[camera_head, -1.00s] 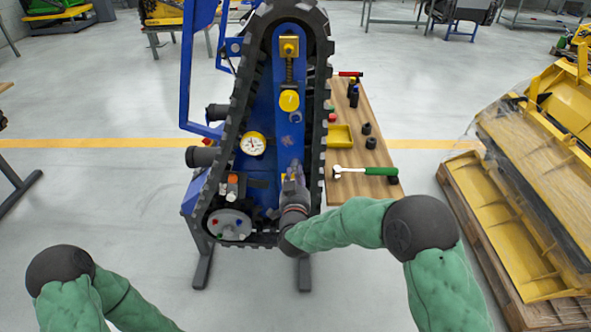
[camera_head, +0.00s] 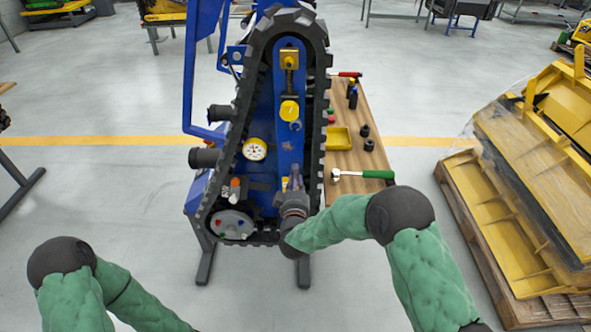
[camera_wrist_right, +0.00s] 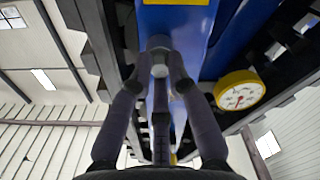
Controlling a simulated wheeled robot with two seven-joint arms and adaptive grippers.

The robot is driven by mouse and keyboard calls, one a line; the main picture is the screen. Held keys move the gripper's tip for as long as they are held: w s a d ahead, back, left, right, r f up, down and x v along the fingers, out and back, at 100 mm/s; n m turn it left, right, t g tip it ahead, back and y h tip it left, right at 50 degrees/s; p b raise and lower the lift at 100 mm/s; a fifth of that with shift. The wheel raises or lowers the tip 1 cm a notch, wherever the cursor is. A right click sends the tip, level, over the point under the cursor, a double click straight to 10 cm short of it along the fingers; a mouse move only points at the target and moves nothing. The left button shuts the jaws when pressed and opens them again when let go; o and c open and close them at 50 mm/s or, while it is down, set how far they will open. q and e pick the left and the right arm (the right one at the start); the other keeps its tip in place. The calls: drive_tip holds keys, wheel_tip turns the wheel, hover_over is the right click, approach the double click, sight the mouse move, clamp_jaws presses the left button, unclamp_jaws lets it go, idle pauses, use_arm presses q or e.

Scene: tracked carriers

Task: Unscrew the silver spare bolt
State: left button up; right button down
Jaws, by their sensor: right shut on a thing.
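The silver spare bolt (camera_wrist_right: 159,58) shows in the right wrist view as a grey round head against the blue frame of the track carrier (camera_head: 287,140). In the head view my right gripper (camera_head: 295,172) is at the lower right part of the blue frame, inside the black track, and hides the bolt there. My left arm shows at the lower left, but its gripper is out of the picture.
A dial gauge (camera_head: 255,149) and a grey disc with coloured knobs (camera_head: 232,224) are left of my right gripper. The black track (camera_head: 316,150) runs close on its right. A wooden table (camera_head: 352,150) holds a green-handled ratchet (camera_head: 362,174), a yellow tray (camera_head: 338,138) and black sockets.

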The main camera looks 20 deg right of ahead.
drive_tip(key=shift+n, duration=0.3)
drive_tip(key=shift+n+p, duration=2.1)
drive_tip(key=shift+n, duration=2.6)
drive_tip(key=n+p, duration=0.3)
drive_tip(key=n, duration=0.6)
drive_tip(key=shift+n, duration=0.4)
